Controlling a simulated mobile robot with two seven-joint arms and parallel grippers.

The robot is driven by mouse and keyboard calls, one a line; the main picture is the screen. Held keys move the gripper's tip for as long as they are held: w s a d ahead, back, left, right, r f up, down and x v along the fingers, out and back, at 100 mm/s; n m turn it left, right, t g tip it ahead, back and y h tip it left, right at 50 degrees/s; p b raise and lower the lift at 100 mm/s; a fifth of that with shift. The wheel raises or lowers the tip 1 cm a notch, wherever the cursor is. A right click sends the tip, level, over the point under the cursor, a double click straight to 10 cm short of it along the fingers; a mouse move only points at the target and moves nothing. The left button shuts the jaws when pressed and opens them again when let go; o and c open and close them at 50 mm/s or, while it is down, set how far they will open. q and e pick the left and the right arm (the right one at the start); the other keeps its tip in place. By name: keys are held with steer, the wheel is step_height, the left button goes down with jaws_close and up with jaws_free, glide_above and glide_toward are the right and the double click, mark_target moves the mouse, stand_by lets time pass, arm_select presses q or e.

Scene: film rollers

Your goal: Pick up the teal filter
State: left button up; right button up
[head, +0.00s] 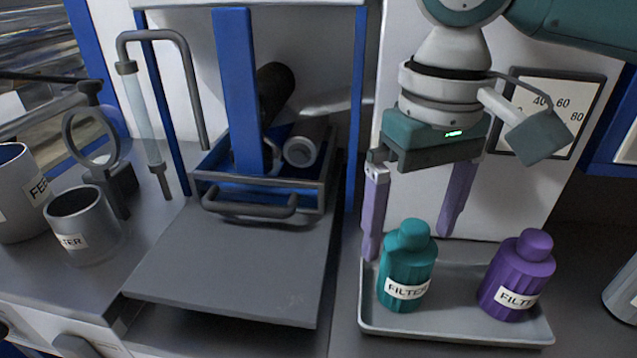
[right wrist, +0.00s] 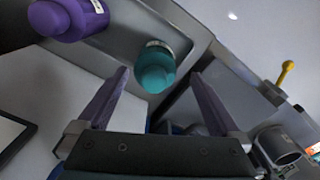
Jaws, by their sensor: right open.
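The teal filter (head: 406,268) is a ribbed bottle with a rounded cap and a white label. It stands upright in the left part of a shallow grey tray (head: 450,328). My right gripper (head: 410,245) is open, with purple fingers pointing down, above and close to the teal filter. In the right wrist view the teal filter (right wrist: 155,68) shows ahead of and between the two spread fingers (right wrist: 160,95), with nothing held. I cannot tell from these views whether a finger touches it. My left gripper is not in view.
A purple filter (head: 518,276) stands in the right part of the same tray. To the left are a blue-framed drawer (head: 262,192) with rollers, a grey plate (head: 235,265), a grey cup (head: 84,226) and a bent pipe with a glass tube (head: 144,115). A gauge panel (head: 570,95) is behind my right arm.

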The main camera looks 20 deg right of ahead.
mark_target(409, 255)
steer(key=f, duration=0.3)
steer(key=f+b, duration=0.1)
steer(key=f, duration=0.1)
steer(key=shift+w+d+f, duration=0.1)
steer(key=shift+d, duration=0.25)
steer(key=c, duration=1.3)
steer(key=shift+o, duration=0.2)
